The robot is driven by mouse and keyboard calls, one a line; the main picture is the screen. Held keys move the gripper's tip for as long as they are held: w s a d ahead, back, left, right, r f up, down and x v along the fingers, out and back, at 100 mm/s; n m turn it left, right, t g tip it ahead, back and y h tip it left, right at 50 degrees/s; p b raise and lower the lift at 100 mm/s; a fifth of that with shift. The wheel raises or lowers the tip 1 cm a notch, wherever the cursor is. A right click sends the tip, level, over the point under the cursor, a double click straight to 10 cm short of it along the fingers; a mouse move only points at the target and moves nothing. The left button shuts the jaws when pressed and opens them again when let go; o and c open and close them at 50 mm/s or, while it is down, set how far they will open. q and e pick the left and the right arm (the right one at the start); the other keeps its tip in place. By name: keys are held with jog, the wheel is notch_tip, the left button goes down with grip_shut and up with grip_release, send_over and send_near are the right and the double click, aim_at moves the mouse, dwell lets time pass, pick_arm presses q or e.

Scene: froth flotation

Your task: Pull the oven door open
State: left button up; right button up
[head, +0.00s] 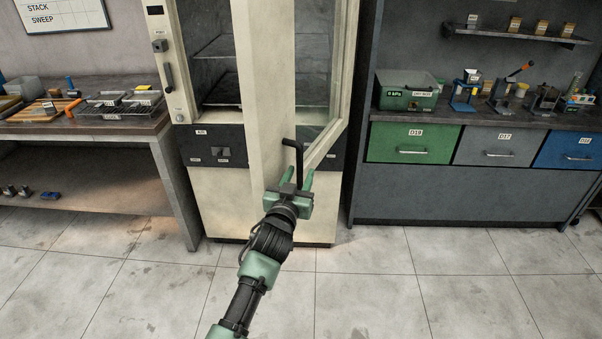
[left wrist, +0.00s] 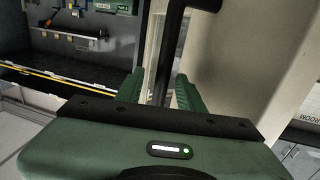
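The oven (head: 215,205) is a tall cream cabinet with a dark control band. Its door (head: 268,85) stands open, swung out toward me from the right side, and the shelves inside show on the left. The door has a glass pane and a black bar handle (head: 298,152); the handle also shows in the left wrist view (left wrist: 166,60). My left gripper (head: 291,181) is at the handle's lower part. Its green fingers are apart on either side of the bar, with a visible gap, so it looks open around the handle. My right gripper is out of view.
A workbench (head: 145,128) with trays and tools stands left of the oven. A grey counter (head: 455,205) with drawers, a green box (head: 408,92) and small instruments stands right. The tiled floor (head: 420,290) in front is clear.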

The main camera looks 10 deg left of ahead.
pick_arm(q)
jog(key=s, duration=0.6)
jog(key=shift+s+a+b, duration=0.15)
jog(key=shift+a+b, duration=0.15)
jog(key=shift+b, duration=0.15)
